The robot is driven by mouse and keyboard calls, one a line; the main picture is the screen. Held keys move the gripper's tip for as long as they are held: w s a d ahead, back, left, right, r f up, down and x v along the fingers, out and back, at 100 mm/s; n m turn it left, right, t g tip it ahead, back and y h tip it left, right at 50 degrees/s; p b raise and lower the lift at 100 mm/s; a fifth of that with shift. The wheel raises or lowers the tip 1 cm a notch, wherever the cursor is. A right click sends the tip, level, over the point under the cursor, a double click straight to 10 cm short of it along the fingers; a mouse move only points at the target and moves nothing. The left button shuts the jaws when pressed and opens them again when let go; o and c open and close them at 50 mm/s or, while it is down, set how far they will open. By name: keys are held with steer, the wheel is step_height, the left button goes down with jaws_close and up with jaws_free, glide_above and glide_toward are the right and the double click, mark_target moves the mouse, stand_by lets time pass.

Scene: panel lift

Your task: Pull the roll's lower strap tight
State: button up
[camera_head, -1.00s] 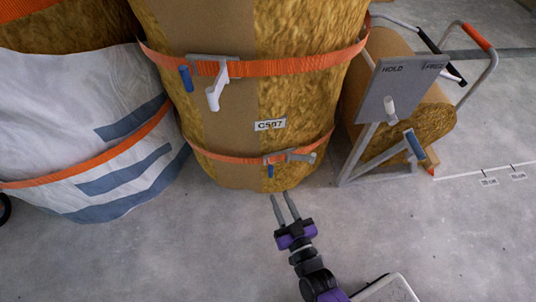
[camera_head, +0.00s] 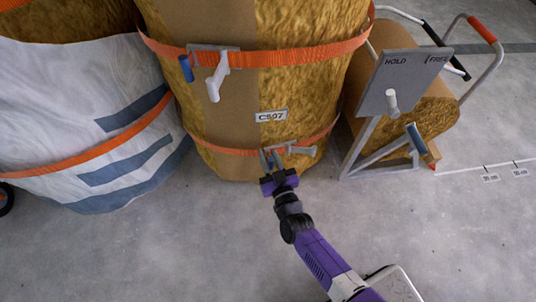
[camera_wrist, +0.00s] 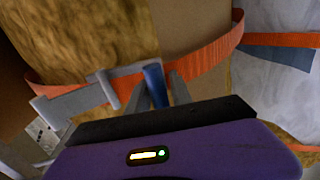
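The roll (camera_head: 222,110) is a large upright bundle of yellow-brown wool with a brown paper band and a CS07 label. Its lower strap (camera_head: 222,150) is orange and circles it near the floor. The strap's grey buckle (camera_head: 303,150) sits at the front right; in the wrist view the buckle (camera_wrist: 70,102) has a grey bar and lever. My gripper (camera_head: 270,157) is at the lower strap, just left of the buckle. In the wrist view its open fingers (camera_wrist: 161,92) straddle a blue tab (camera_wrist: 154,82), with a gap visible on the right side.
An orange upper strap (camera_head: 300,58) has its own buckle, blue tab and white lever. A grey HOLD panel (camera_head: 388,80) on a frame with a smaller roll stands close at the right. A white-wrapped bundle (camera_head: 60,100) stands at the left. The front floor is clear.

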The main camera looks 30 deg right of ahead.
steer(key=shift+w, duration=0.1)
jaws_close()
stand_by(1.4)
